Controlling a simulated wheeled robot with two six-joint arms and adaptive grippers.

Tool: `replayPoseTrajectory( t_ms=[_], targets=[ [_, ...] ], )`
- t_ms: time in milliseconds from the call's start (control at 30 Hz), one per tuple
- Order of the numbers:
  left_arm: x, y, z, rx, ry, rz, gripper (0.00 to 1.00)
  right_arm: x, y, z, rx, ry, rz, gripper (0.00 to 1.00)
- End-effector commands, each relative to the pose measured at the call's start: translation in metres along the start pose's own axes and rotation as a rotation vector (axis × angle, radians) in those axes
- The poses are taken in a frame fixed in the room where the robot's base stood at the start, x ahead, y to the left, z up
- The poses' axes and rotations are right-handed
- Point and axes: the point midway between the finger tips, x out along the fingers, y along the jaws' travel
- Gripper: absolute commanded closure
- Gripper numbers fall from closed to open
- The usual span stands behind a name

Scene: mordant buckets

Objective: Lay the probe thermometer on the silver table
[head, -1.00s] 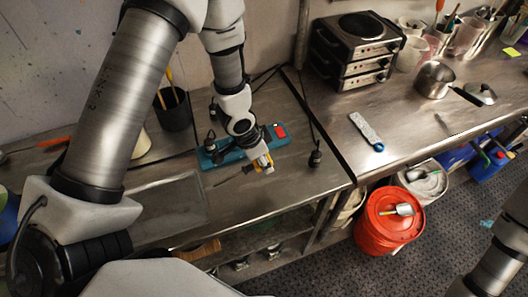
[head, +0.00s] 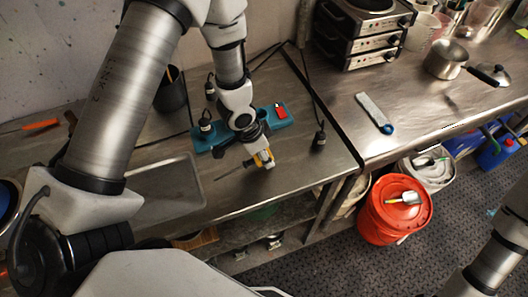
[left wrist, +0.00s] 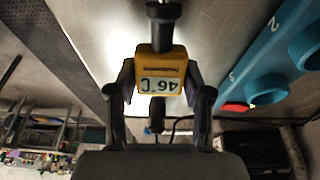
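The probe thermometer has a yellow body (head: 264,158) and a thin metal probe (head: 228,173) pointing left in the head view. My left gripper (head: 258,155) is closed around the yellow body. In the left wrist view, the fingers (left wrist: 158,112) flank the thermometer (left wrist: 160,72), whose display reads 46 °C upside down. It is over the left silver table (head: 300,165), in front of a teal rack; I cannot tell whether it touches the surface. A second silver table section (head: 410,115) continues to the right. My right gripper is out of view.
The teal rack (head: 283,112) with a red patch and dark-corded pieces stands behind the gripper. A shallow basin (head: 165,187) is at left. A white strip with a blue end (head: 375,112), a pot (head: 445,60) and a stacked heater (head: 355,45) are at right. Buckets (head: 395,212) stand below.

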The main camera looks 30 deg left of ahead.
Motion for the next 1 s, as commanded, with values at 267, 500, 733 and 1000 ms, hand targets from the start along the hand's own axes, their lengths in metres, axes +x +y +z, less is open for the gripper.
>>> replayPoseTrajectory(
  t_ms=[267, 500, 733, 1000],
  targets=[
    [0.000, 0.000, 0.000, 0.000, 0.000, 0.000, 0.24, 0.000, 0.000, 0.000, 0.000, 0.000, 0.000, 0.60],
    [-0.020, -0.001, -0.001, -0.002, 0.002, -0.001, 0.24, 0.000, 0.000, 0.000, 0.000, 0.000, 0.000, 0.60],
    [-0.065, 0.000, -0.001, 0.000, 0.004, -0.001, 0.24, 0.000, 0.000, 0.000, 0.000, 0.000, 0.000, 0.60],
    [-0.075, 0.000, 0.000, 0.000, -0.001, 0.000, 0.24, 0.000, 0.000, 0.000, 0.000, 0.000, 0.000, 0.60]
  ],
)
